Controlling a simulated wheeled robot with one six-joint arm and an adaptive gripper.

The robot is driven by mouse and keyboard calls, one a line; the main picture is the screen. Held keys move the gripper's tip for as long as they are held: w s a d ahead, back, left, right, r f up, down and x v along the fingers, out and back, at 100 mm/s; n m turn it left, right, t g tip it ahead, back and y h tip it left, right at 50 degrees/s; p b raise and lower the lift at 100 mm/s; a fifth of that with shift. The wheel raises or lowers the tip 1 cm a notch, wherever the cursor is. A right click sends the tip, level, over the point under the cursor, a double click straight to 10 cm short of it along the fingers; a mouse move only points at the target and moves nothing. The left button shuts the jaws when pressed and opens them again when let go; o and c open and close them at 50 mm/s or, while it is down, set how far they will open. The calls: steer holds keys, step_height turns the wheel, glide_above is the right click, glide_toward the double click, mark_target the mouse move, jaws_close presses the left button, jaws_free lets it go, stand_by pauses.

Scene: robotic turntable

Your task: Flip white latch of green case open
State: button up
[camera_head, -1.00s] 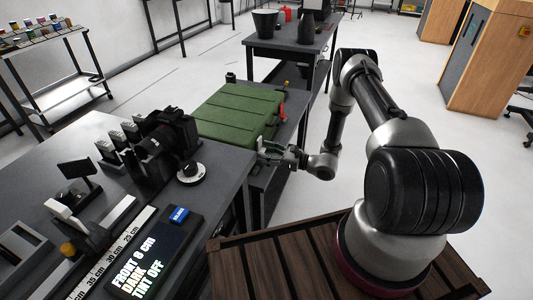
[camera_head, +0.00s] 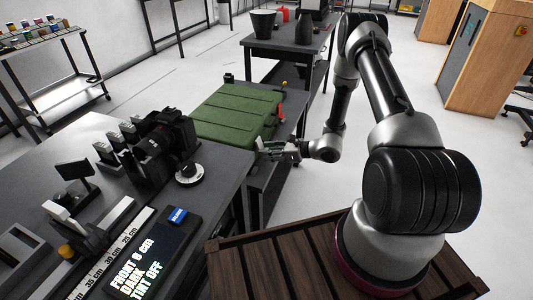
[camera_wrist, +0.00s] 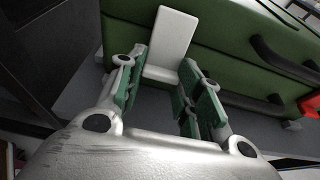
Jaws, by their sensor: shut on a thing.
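The green case (camera_head: 235,112) lies closed on a dark table, and its front side fills the top of the wrist view (camera_wrist: 225,48). The white latch (camera_wrist: 172,38) stands on the case front as a flat pale plate, its lower part between my fingers. My gripper (camera_wrist: 163,65) is shut on the latch, with green pads on either side. The exact pad contact is hard to see. In the head view my gripper (camera_head: 270,148) is at the near front corner of the case, and the latch is too small to make out there.
A black handle (camera_wrist: 285,62) and a red part (camera_wrist: 310,103) are on the case front, right of the latch in the wrist view. A bench with a black camera (camera_head: 165,142), a white dial (camera_head: 189,173) and a display (camera_head: 155,255) stands at left. Open floor lies at right.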

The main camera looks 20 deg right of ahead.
steer(key=shift+s+d+r+g+h, duration=0.2)
steer(key=shift+r+g+h, duration=0.25)
steer(key=shift+h, duration=0.15)
steer(key=shift+s+d+r+g+h, duration=0.1)
steer(key=shift+d+r+g+h, duration=0.1)
steer(key=shift+r+g+h, duration=0.3)
steer(key=shift+s+d+r+g+h, duration=0.1)
steer(key=shift+r+g+h, duration=0.25)
steer(key=shift+h, duration=0.2)
steer(key=shift+d+r+g+h, duration=0.1)
steer(key=shift+r+g+h, duration=0.15)
steer(key=shift+g+h, duration=0.25)
steer(key=shift+d+r+g+h, duration=0.1)
steer(key=shift+r+g+h, duration=0.65)
steer(key=shift+h, duration=0.45)
steer(key=shift+r+g+h, duration=0.75)
steer(key=shift+h, duration=0.4)
steer(key=o, duration=1)
steer(key=shift+s, duration=0.1)
steer(key=shift+o, duration=0.2)
steer(key=shift+r, duration=0.1)
steer(key=v, duration=1.1)
steer(key=shift+r, duration=0.45)
